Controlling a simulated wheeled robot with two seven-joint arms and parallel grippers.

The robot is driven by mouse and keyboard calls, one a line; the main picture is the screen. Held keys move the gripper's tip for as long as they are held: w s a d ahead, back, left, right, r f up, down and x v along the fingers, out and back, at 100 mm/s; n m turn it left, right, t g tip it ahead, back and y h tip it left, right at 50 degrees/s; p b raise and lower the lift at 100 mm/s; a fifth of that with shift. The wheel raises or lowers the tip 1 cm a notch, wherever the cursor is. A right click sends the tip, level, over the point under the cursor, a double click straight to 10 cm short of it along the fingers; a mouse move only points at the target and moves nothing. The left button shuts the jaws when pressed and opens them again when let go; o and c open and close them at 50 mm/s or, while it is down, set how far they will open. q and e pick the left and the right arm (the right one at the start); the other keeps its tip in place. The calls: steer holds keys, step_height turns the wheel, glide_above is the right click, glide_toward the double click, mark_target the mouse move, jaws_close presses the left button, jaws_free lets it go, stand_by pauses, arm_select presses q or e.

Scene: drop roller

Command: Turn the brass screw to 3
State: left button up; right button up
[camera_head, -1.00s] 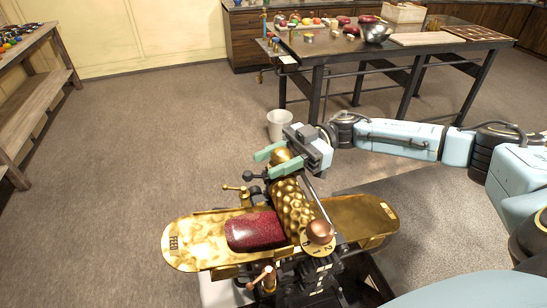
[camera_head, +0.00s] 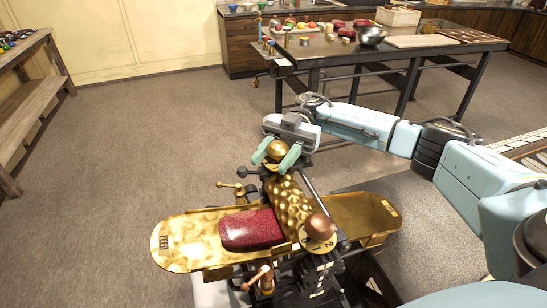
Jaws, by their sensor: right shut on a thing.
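The brass screw (camera_head: 277,150) is a round brass knob at the far end of the hammered brass roller (camera_head: 287,199). My right gripper (camera_head: 276,154) is shut on it, with one pale green finger on each side. Any numbers around the brass screw are hidden by the gripper or too small to read. A copper screw (camera_head: 320,226) stands at the near end of the roller, on a dial with a 2 and a 1 showing. My left gripper is not in view.
A dark red slab (camera_head: 250,230) lies on the brass feed tray (camera_head: 186,242), left of the roller. A brass lever (camera_head: 230,186) and a copper-handled crank (camera_head: 257,277) stick out of the machine. A dark table (camera_head: 440,57) with bowls stands behind. The floor at left is clear.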

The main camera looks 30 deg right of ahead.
mark_target(285, 145)
steer(key=shift+f, duration=0.15)
steer(key=o, duration=0.9)
steer(key=shift+a, duration=0.1)
steer(key=shift+o, duration=0.2)
steer(key=shift+w+d+b, duration=0.3)
steer(key=shift+d+b, duration=0.15)
steer(key=shift+d, duration=0.05)
steer(key=b+v, duration=0.3)
steer(key=v, duration=0.1)
steer(key=shift+f, duration=0.15)
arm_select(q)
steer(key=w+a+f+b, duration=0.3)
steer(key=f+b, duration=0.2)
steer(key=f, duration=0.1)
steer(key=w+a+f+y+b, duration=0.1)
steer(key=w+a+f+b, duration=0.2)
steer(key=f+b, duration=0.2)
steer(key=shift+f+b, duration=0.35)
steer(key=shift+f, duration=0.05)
arm_select(e)
steer(key=shift+v, duration=1.2)
steer(key=shift+r, duration=0.25)
